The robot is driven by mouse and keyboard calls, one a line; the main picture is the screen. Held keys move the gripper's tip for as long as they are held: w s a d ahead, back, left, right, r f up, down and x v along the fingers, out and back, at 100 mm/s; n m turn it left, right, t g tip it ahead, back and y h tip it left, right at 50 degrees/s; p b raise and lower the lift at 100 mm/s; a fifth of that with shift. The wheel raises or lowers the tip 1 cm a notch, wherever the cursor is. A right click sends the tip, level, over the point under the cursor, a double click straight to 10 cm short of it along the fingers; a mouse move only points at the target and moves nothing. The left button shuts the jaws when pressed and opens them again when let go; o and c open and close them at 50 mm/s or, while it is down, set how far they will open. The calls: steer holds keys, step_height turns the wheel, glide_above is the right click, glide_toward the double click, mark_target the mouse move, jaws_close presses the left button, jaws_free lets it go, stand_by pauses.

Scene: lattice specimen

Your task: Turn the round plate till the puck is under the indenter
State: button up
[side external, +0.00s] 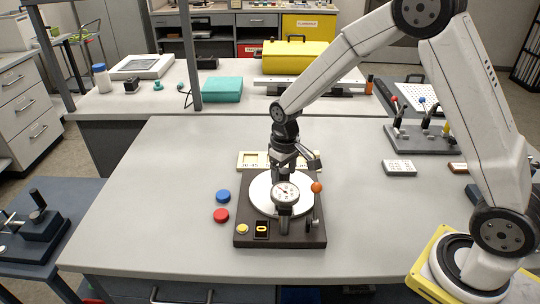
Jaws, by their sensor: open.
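The round plate (262,205) is white and lies flat on a dark base (270,240) in the middle of the table. A dial gauge (285,193) with a white face stands in front of the plate and covers part of it. The indenter cannot be told apart clearly from the gauge and its post. I cannot make out a puck on the plate; the gauge and my gripper hide part of it. My gripper (285,165) is open above the plate's back part, behind the gauge. Whether it touches anything is unclear.
A lever with an orange knob (316,187) rises at the base's right. The table's left side is clear.

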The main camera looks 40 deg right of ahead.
steer(key=shift+r, duration=2.25)
